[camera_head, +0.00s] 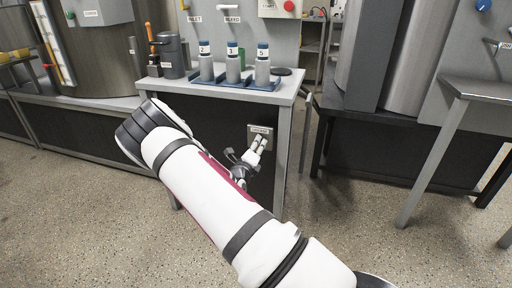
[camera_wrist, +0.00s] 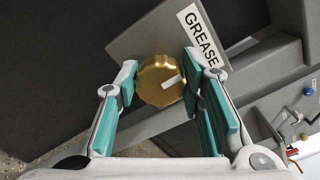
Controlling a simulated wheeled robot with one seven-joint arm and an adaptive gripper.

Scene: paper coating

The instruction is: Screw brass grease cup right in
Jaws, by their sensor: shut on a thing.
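The brass grease cup (camera_wrist: 160,80) shows in the wrist view as a round gold cap with a ridged rim and a pale mark on its face. It sits in front of a grey plate (camera_wrist: 135,45) with a white label (camera_wrist: 203,36) reading GREASE. My gripper (camera_wrist: 158,86) is shut on the cup, one finger at each side of its rim. In the head view my gripper (camera_head: 257,147) is at the small plate (camera_head: 260,130) on the front of the bench, and the cup is hidden there. The cup's thread and seat are hidden behind its face.
The grey bench (camera_head: 220,90) carries several blue-capped cylinders (camera_head: 233,66) on blue bases and a dark jug (camera_head: 172,55). A bench leg (camera_head: 281,160) stands just right of my gripper. Large metal drums stand left and right. Speckled floor (camera_head: 350,225) is open at front right.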

